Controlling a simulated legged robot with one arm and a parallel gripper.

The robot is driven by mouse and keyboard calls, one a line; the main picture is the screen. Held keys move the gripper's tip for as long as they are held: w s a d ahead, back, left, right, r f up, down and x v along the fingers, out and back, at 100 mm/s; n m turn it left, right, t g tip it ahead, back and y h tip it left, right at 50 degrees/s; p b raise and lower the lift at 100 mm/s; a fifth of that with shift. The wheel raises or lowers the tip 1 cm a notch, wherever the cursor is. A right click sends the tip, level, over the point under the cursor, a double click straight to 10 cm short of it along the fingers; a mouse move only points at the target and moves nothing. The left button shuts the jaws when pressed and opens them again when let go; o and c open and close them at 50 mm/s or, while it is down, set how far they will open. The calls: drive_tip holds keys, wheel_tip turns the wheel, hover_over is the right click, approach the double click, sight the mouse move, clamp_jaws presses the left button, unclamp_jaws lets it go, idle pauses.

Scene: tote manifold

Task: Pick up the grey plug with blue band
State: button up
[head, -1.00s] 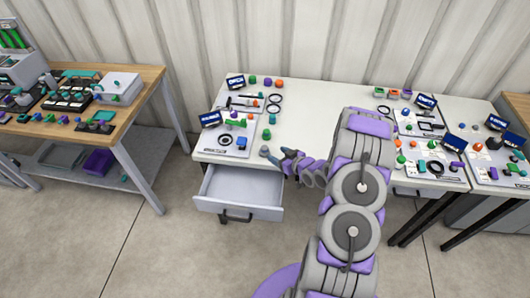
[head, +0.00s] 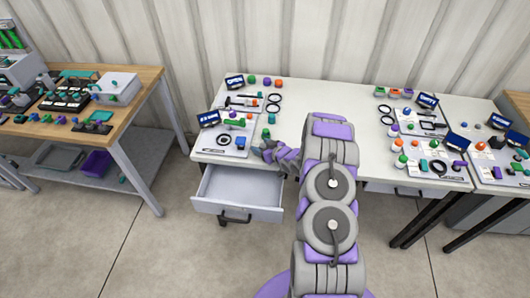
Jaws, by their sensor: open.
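My gripper (head: 262,150) is low over the front part of the white table (head: 290,106), just right of the left board and above the open drawer. Its jaws are open. They are small and dark in this view, and my wrist partly covers them. I cannot clearly make out the grey plug with blue band. A small greyish piece showed at the gripper tips earlier, but now the jaws cover that spot. I cannot tell whether they touch anything.
An open, empty drawer (head: 238,187) juts out below the gripper. A board with a blue block (head: 241,141) and a dark ring (head: 223,140) lies to the left. A green cylinder (head: 265,133) stands just behind the gripper. The table's middle is mostly clear.

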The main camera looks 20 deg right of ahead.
drive_tip(key=shift+a, duration=0.35)
drive_tip(key=shift+c, duration=0.6)
drive_tip(key=shift+d, duration=0.25)
drive_tip(key=c, duration=0.7)
drive_tip(key=shift+a, duration=0.1)
